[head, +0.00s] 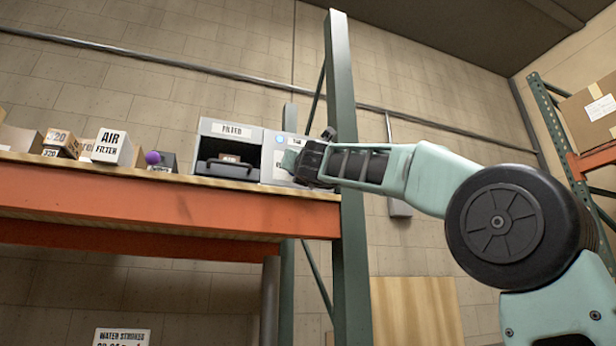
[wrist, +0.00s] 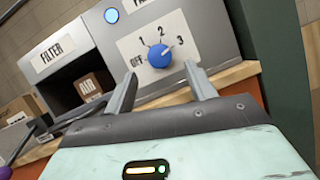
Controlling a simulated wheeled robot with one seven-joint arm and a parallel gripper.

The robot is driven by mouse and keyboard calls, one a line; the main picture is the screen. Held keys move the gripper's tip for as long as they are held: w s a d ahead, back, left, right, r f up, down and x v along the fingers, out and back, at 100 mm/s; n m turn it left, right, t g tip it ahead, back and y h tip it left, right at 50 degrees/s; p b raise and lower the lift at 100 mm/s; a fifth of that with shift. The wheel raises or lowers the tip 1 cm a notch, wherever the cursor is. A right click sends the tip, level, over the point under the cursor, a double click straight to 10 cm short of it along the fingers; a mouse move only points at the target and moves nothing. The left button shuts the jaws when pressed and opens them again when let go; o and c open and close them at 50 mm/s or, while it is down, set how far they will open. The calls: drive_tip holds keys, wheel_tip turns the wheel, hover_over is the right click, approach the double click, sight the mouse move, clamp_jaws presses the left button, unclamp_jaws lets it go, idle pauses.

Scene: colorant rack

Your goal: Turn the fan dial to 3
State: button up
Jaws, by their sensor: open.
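The fan dial (wrist: 159,53) is a round blue knob on a white plate marked OFF, 1, 2 and 3, on the front of a grey box (wrist: 190,20). I cannot clearly make out which mark its pointer faces. My gripper (wrist: 160,70) is open in the wrist view, with one finger to the left of the dial and one to the right. The fingers look apart from the dial; the remaining distance is hard to judge. In the head view my gripper (head: 291,161) is in front of the grey box (head: 272,143) and hides the dial.
A blue round light (wrist: 111,15) is on the box above the dial plate. Left of it is an open filter compartment (head: 231,128) holding a dark tray with a carton. Several boxes and a purple ball (head: 152,157) stand farther left on the shelf (head: 60,168). A green upright (head: 343,100) rises close by.

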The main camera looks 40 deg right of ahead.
drive_tip(key=b+v, duration=0.4)
drive_tip(key=v, duration=0.8)
drive_tip(key=shift+a+f, duration=0.1)
